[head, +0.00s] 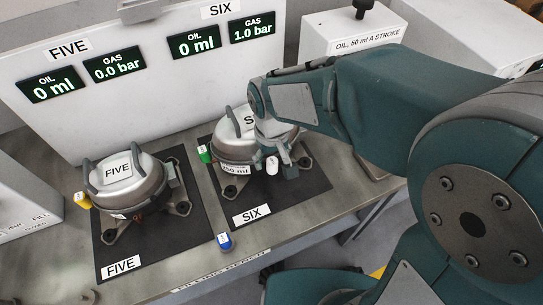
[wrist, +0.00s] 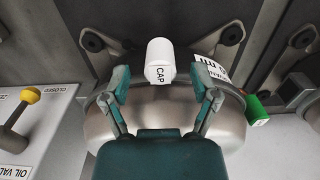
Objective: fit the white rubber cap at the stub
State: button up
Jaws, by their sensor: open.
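The white rubber cap (wrist: 160,55), marked CAP, stands at the side of the silver compressor on pallet SIX. It shows in the head view (head: 272,165) just beside my fingertips. My gripper (wrist: 163,82) is open, with one finger on each side of the cap's lower end and a gap to both. In the head view my gripper (head: 284,152) is over the right front side of compressor SIX (head: 232,150). The stub itself is hidden, so I cannot tell how the cap sits on it.
A green cap (head: 204,153) is on compressor SIX's left side. A blue cap (head: 226,241) stands at the bench's front edge. Compressor FIVE (head: 128,180) has a yellow cap (head: 82,200). In the wrist view, an oil valve with a yellow knob (wrist: 28,96) is at the left.

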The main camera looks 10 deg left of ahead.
aim_at(273, 160)
notch_tip(273, 160, up, 12)
dwell(0.6)
dwell(0.4)
jog(key=s+d+m+t, duration=0.2)
jog(key=s+d+m, duration=0.1)
jog(key=d, duration=0.7)
jog(key=s+d+r+m+t, duration=0.1)
jog(key=s+d+m+t, duration=0.2)
jog(key=d, duration=0.7)
jog(key=shift+s+d+r+t, duration=0.15)
jog(key=shift+s+t, duration=0.15)
jog(key=shift+s, duration=0.95)
